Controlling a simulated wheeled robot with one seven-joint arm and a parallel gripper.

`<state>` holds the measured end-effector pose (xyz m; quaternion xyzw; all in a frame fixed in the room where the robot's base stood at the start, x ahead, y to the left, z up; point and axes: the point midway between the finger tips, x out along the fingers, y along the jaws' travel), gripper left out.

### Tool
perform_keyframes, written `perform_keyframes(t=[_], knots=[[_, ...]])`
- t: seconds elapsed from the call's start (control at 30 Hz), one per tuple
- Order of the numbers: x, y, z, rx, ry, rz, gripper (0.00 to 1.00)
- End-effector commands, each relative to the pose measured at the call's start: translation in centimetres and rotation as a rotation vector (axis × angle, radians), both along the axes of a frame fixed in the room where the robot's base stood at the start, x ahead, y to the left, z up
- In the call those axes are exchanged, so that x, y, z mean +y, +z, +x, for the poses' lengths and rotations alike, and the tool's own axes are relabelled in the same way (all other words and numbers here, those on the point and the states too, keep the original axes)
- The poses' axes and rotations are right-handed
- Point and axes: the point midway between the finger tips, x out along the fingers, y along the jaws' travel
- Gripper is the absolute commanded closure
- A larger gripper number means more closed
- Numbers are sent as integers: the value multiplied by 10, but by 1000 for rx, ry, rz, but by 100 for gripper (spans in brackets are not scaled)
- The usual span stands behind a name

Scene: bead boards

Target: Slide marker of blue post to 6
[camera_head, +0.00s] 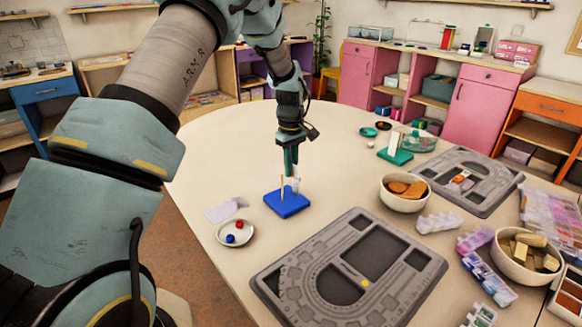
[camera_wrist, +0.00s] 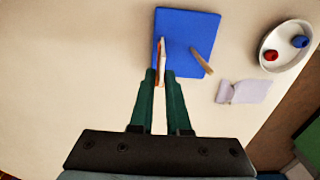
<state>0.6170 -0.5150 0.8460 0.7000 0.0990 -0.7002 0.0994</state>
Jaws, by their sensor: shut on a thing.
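The blue post's base (camera_head: 287,203) is a flat blue block on the near part of the table; it also shows in the wrist view (camera_wrist: 187,28). A thin wooden peg (camera_wrist: 201,62) rises from it. A thin, pale upright piece with an orange-brown edge (camera_wrist: 161,52) stands beside the peg, between my fingertips. My gripper (camera_head: 290,172) points down over the base with its fingers close together, shut on a part at this piece, which I take to be the marker. The fingers hide most of the marker, and no number can be read.
A white dish (camera_head: 235,243) with red and blue beads and a pale folded card (camera_wrist: 243,91) lie beside the base. A grey bead board (camera_head: 300,270) lies to the right. A bowl with orange-brown pieces (camera_head: 386,199) and a green-based stand (camera_head: 399,157) are farther right.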

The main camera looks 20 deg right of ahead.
Motion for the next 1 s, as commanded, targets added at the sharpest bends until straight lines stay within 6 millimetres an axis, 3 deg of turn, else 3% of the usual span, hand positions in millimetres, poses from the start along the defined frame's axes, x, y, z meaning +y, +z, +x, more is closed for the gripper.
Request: perform_keyframes(t=[0.07,0.1,0.37,0.73,1.0], knots=[[0,0,0,0,0,0,100],[0,0,0,0,0,0,81],[0,0,0,0,0,0,52],[-1,7,1,-2,0,-1,51],[-1,54,1,-4,1,-3,51]])
